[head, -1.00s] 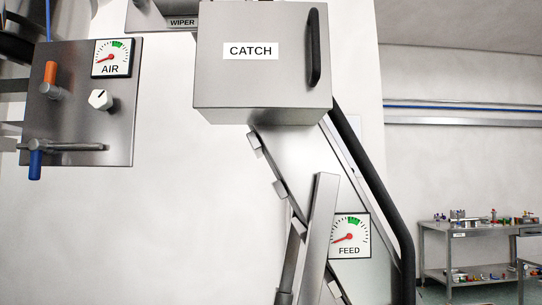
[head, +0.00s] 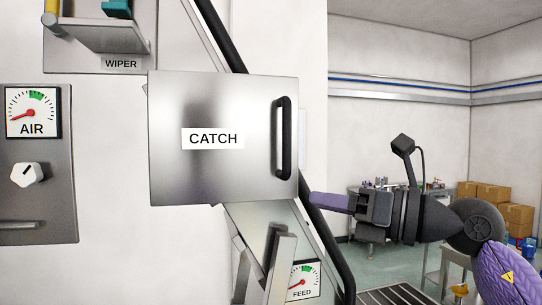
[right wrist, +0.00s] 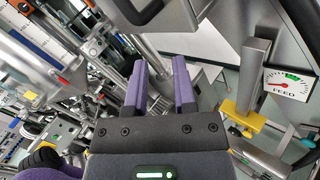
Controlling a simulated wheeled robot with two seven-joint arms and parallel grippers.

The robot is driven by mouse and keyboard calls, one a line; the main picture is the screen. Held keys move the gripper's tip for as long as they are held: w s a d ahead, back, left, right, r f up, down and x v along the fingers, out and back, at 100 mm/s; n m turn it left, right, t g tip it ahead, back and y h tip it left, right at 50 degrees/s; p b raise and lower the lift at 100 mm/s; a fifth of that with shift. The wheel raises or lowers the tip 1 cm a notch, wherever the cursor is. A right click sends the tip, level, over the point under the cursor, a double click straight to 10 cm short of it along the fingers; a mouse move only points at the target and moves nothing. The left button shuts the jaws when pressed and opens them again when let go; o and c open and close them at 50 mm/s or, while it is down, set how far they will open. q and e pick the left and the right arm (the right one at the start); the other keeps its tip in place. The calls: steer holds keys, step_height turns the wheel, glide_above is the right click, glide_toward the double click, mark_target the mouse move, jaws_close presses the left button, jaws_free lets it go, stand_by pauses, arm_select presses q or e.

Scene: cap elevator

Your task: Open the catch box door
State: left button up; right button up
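The catch box (head: 224,175) is a grey metal box on the machine, in the middle of the head view. Its front door carries the label CATCH and looks closed. A black upright bar handle (head: 285,138) sits near the door's right edge. My right gripper (head: 325,202) comes in from the right, its purple fingers pointing left, just right of the box and a little below the handle. It appears apart from the handle. In the right wrist view its two purple fingers (right wrist: 158,72) stand apart with nothing held between them. My left gripper is out of view.
The AIR panel (head: 38,190) and WIPER unit (head: 121,64) are at left. The FEED gauge (head: 302,281) and a dark rail (head: 328,240) lie below the box. A bench (head: 368,232) and cardboard boxes (head: 492,195) stand behind. Open room lies right of the machine.

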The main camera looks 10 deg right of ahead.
mark_target(290, 137)
steer(key=s+r+n+t+h+p, duration=0.25)
steer(key=s+r, duration=0.25)
steer(key=r, duration=0.4)
steer(key=shift+h, duration=0.35)
steer(key=p+x, duration=0.4)
steer(key=x, duration=0.5)
steer(key=shift+w+f, duration=0.15)
steer(key=shift+w, duration=0.2)
steer(key=shift+w+f+g, duration=0.1)
steer(key=shift+w+g, duration=0.1)
steer(key=shift+g, duration=0.05)
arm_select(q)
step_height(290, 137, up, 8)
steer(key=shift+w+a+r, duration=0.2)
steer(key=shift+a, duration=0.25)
arm_select(e)
steer(key=shift+f, duration=0.15)
jaws_close()
